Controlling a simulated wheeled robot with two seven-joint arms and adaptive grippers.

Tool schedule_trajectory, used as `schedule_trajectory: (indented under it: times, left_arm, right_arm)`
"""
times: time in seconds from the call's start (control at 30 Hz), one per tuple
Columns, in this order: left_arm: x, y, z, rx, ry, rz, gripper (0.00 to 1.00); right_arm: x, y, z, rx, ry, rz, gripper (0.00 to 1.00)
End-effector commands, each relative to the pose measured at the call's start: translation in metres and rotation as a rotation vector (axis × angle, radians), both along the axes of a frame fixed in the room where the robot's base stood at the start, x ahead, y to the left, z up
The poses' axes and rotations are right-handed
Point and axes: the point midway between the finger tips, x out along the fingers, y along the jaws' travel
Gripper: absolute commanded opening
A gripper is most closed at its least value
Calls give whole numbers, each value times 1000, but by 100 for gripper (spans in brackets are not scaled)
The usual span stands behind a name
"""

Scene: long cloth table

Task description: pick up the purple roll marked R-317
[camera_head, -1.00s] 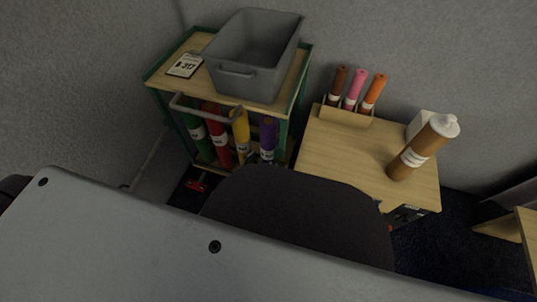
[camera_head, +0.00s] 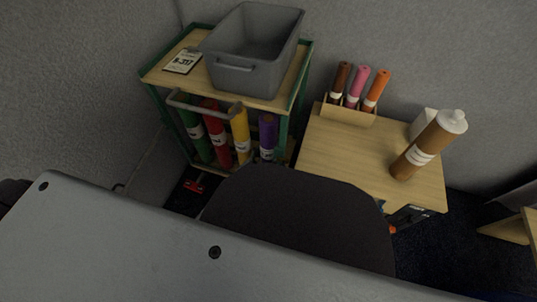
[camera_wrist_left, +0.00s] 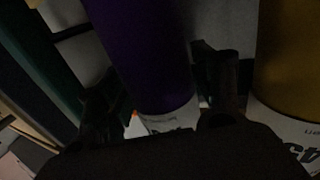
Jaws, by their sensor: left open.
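The purple roll (camera_head: 268,136) stands upright in the lower part of the green-framed cart, at the right end of a row of rolls. In the left wrist view the purple roll (camera_wrist_left: 148,55) lies between the two dark fingers of my left gripper (camera_wrist_left: 160,80), which is open around it. Its white label shows low down, partly hidden by the gripper, and I cannot read its marking. A card marked with 317 (camera_head: 183,61) lies on the cart top. My right gripper is in neither view.
Green (camera_head: 194,135), red (camera_head: 217,139) and yellow (camera_head: 241,135) rolls stand beside the purple one, behind a grey handle bar (camera_head: 203,108). A grey bin (camera_head: 235,77) sits on the cart. A wooden table (camera_head: 337,150) at right holds a brown capped roll (camera_head: 427,146) and a small roll rack (camera_head: 347,115).

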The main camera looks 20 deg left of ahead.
Motion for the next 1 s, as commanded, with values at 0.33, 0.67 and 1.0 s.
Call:
schedule_trajectory:
  times: [0.33,0.67,1.0]
  left_arm:
    - [0,0,0,0,0,0,67]
    - [0,0,0,0,0,-1,35]
    - [1,-1,2,-2,-5,-1,4]
  right_arm:
    - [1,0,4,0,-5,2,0]
    - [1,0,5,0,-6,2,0]
    - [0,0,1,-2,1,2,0]
